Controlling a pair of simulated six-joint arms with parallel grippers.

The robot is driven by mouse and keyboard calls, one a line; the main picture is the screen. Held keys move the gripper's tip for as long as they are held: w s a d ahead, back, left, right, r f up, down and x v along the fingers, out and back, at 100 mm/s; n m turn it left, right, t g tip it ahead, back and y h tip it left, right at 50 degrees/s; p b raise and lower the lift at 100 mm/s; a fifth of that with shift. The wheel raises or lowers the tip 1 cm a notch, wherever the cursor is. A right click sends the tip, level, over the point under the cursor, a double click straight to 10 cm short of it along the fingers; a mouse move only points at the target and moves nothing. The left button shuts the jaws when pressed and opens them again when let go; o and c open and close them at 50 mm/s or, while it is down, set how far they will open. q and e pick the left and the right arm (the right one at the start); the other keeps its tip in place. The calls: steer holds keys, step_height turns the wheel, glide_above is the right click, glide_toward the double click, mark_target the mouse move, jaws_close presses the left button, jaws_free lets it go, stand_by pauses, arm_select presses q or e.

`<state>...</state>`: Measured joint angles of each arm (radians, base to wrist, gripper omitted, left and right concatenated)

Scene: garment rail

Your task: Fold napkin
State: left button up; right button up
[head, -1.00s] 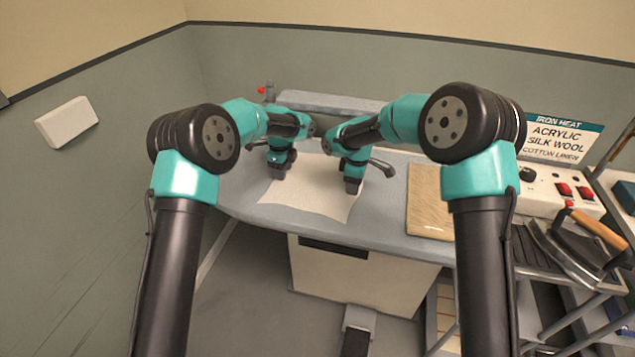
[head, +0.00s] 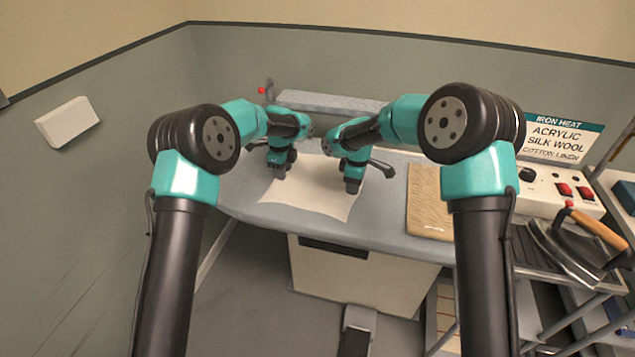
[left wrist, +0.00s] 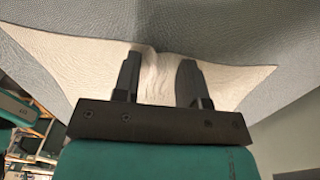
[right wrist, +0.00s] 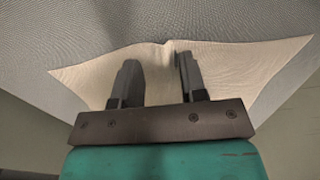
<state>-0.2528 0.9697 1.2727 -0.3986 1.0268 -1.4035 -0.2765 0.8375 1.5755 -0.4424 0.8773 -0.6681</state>
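A cream napkin (head: 307,198) lies spread on the grey ironing board, nearly flat with slightly curved edges. My left gripper (head: 281,172) is over its left part, pointing down. In the left wrist view the left fingers (left wrist: 158,82) stand apart, with a small raised crease of the napkin (left wrist: 160,65) between them. My right gripper (head: 352,187) is over its right part. In the right wrist view the right fingers (right wrist: 157,82) also stand apart, with napkin cloth (right wrist: 155,60) between and beyond them. Whether the fingertips touch the cloth is unclear.
The ironing board (head: 385,225) has a tan pad (head: 428,200) to the right of the napkin. Further right are a control box (head: 560,190) with red switches, an iron with a wooden handle (head: 597,229) and a heat sign (head: 560,140).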

arm_select(q)
jaws_close()
arm_select(e)
jaws_close()
arm_select(q)
steer(key=shift+p, duration=2.55)
